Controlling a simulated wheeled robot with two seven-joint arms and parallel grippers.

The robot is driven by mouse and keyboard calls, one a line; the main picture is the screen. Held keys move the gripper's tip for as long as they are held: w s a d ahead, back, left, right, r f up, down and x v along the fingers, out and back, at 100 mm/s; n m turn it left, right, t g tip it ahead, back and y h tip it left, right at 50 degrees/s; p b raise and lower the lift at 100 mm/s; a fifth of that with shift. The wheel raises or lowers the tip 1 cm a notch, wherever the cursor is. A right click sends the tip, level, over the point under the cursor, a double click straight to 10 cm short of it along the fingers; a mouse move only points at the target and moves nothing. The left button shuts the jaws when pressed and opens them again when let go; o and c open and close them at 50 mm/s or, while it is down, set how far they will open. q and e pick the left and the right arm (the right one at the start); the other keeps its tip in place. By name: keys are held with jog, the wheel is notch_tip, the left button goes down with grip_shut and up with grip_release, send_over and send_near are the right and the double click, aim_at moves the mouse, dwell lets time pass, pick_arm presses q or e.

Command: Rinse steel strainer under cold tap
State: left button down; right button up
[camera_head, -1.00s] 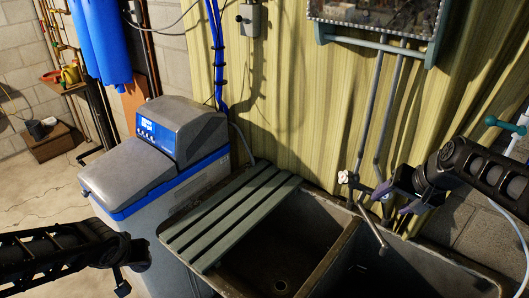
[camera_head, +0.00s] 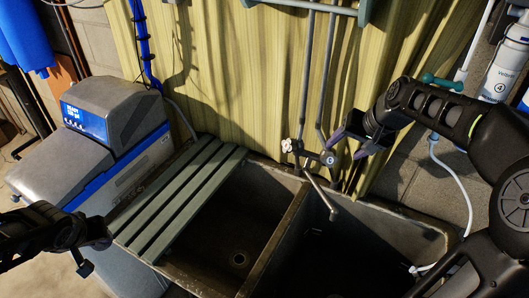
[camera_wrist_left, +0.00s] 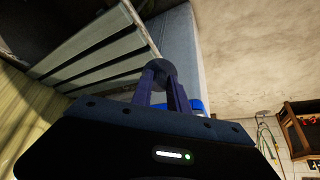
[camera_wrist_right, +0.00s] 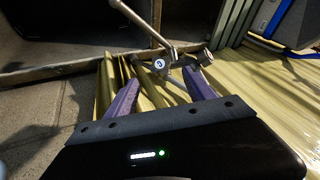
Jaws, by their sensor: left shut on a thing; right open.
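My left gripper (camera_wrist_left: 164,90) is shut on a small dark round thing (camera_wrist_left: 162,72), which looks like the strainer. In the head view this dark piece (camera_head: 84,265) hangs at the end of my left arm, left of the sink and clear of it. The tap (camera_head: 321,196) is on the wall above the sink, its spout angled down over the basin divider. Its blue-marked cold handle (camera_head: 330,158) is on the right, and a pale handle (camera_head: 287,146) is on the left. My right gripper (camera_wrist_right: 160,92) is open, its fingers pointing at the cold handle. Contact is unclear.
The stone sink has a left basin (camera_head: 225,235) with a drain and a darker right basin (camera_head: 350,255). A slatted grey board (camera_head: 180,200) covers the sink's left end. The water softener (camera_head: 110,115) stands left. A white hose (camera_head: 455,175) hangs right.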

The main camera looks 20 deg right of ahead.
aim_at(331, 159)
jog(key=x, duration=0.9)
jog(key=shift+w+f+p, duration=0.15)
jog(key=shift+f+p, duration=0.15)
jog(key=shift+p, duration=0.1)
